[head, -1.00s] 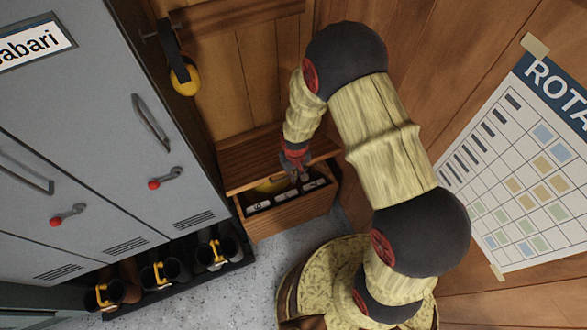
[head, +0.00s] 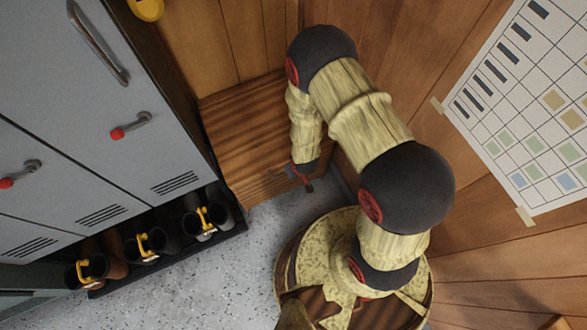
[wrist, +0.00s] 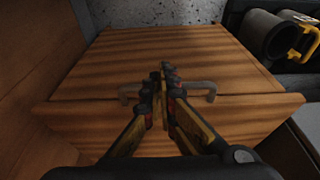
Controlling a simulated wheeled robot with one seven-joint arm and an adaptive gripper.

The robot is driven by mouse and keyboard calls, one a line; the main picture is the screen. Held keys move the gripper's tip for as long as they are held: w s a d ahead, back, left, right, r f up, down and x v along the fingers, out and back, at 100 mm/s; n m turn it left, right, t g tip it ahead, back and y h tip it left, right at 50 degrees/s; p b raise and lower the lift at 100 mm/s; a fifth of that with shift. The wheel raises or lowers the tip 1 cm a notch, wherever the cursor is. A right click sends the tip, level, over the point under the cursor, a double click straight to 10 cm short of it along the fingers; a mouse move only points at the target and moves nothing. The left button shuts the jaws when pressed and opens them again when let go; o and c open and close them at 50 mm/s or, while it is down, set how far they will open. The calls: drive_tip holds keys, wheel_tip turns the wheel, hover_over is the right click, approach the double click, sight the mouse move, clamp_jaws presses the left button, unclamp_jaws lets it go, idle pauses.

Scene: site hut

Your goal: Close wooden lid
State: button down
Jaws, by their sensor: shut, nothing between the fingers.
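The wooden lid (head: 243,128) lies down over the wooden box in the corner, and no contents show. In the wrist view the lid (wrist: 75,125) spans the picture, with a grey handle (wrist: 207,88) near its front edge. The front of the box (wrist: 190,50) shows beyond that edge. My gripper (head: 306,184) is at the lid's front edge, by the handle. In the wrist view its fingers (wrist: 160,85) are together and empty, in front of the middle of the handle. They hide part of it. I cannot tell whether they touch the lid.
Grey lockers (head: 75,110) stand at the left, with several boots (head: 145,240) on a low dark rack below. A wooden wall with a chart (head: 535,100) is at the right. Bare speckled floor (head: 225,280) lies in front of the box.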

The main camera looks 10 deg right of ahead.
drive_tip(key=shift+s+f+t+b, duration=0.15)
drive_tip(key=shift+f+b, duration=0.2)
drive_tip(key=shift+f, duration=0.25)
drive_tip(key=shift+s+f+t+b, duration=0.15)
drive_tip(key=shift+f+b, duration=0.15)
drive_tip(key=shift+f, duration=0.25)
drive_tip(key=shift+s+f, duration=0.1)
